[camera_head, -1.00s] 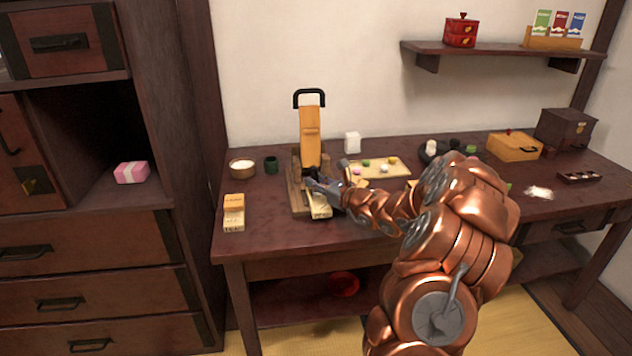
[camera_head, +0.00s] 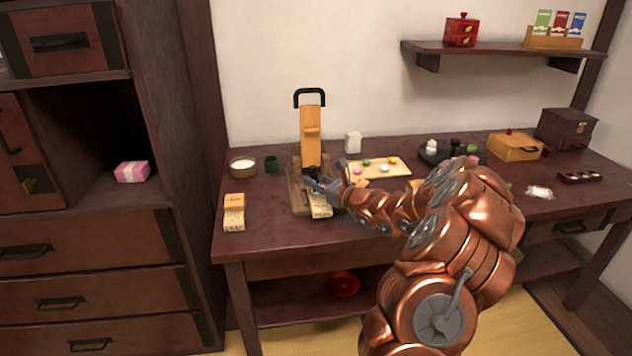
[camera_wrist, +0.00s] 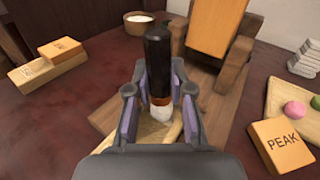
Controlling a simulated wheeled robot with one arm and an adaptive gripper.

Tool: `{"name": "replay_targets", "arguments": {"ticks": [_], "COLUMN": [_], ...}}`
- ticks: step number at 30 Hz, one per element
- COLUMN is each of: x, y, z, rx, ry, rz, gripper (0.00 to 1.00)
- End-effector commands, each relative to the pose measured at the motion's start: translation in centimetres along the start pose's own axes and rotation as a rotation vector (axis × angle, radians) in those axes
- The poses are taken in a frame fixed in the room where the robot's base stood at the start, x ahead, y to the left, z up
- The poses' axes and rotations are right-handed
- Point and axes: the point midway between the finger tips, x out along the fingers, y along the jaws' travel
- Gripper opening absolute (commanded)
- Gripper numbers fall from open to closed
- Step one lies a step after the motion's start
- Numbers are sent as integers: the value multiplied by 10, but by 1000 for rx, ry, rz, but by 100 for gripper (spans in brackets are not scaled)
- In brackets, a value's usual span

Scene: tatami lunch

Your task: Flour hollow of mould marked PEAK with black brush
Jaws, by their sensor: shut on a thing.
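My gripper (camera_wrist: 158,98) is shut on the black brush (camera_wrist: 158,58), which stands nearly upright between the fingers. Its pale bristle end points down at a light wooden mould (camera_wrist: 172,132), mostly hidden under the gripper. I cannot tell whether the bristles touch the hollow. In the head view my gripper (camera_head: 322,187) is over this mould (camera_head: 320,211), whose front lettering is too small to read surely. An orange-topped block marked PEAK (camera_wrist: 283,145) lies right of the gripper in the wrist view. A second mould (camera_head: 234,219) with an orange block on it stands at the left.
A bowl of white powder (camera_head: 243,168) and a dark green cup (camera_head: 271,163) stand at the back left. The wooden press (camera_head: 311,140) rises just behind the mould. A board with coloured sweets (camera_head: 397,167) lies to the right. Bare tabletop lies around the left mould.

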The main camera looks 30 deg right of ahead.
Motion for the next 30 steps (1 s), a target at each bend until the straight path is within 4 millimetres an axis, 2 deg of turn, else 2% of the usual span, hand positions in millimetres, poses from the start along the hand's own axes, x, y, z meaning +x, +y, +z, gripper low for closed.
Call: {"name": "replay_targets", "arguments": {"ticks": [30], "x": [-5], "y": [-2], "z": [0], "rx": [0], "ry": [2], "rz": [-1], "gripper": [0]}}
